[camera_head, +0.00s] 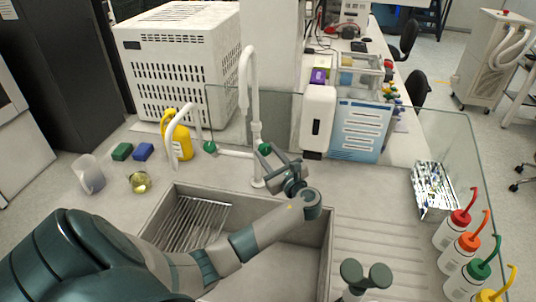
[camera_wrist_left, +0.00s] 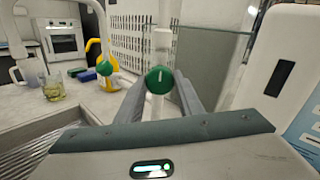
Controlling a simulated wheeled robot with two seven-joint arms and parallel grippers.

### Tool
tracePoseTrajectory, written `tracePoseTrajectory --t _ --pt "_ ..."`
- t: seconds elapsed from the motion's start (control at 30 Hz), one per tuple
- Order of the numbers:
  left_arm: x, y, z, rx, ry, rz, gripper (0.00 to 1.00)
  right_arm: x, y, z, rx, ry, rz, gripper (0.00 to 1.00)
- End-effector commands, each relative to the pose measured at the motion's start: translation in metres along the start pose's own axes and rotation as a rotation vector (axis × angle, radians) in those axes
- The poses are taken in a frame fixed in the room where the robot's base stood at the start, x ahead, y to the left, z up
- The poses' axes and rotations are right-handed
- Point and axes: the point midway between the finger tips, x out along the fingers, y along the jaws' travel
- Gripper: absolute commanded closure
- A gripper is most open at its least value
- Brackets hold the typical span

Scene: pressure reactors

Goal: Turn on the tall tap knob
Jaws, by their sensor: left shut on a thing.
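The tall white tap (camera_head: 247,85) stands behind the sink, with its green round knob (camera_head: 264,148) low on its post. In the left wrist view the green knob (camera_wrist_left: 159,79) has a pale mark across its face, roughly upright. My left gripper (camera_head: 270,158) reaches over the sink to this knob. Its two grey fingers lie on either side of the knob, shut on it. Part of the tap post is hidden behind the gripper.
A shorter white tap (camera_head: 183,122) with another green knob (camera_head: 210,147) stands to the left. A yellow bottle (camera_head: 181,142), sponges (camera_head: 143,151) and a glass beaker (camera_head: 139,182) are near it. A white dispenser (camera_head: 318,118) stands close right. The sink (camera_head: 318,225) lies below my arm.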

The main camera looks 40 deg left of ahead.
Motion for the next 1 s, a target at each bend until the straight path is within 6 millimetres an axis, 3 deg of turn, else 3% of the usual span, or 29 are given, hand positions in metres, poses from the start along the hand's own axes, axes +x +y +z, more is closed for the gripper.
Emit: tracePoseTrajectory --t 0.37,1.0 --pt "0.000 0.001 -0.003 -0.204 0.002 0.002 0.89 0.014 0.001 0.002 0.000 -0.001 0.001 0.69" --pt "0.000 0.001 -0.003 -0.730 0.000 0.001 0.89 0.060 0.000 0.006 0.000 -0.001 0.001 0.69"
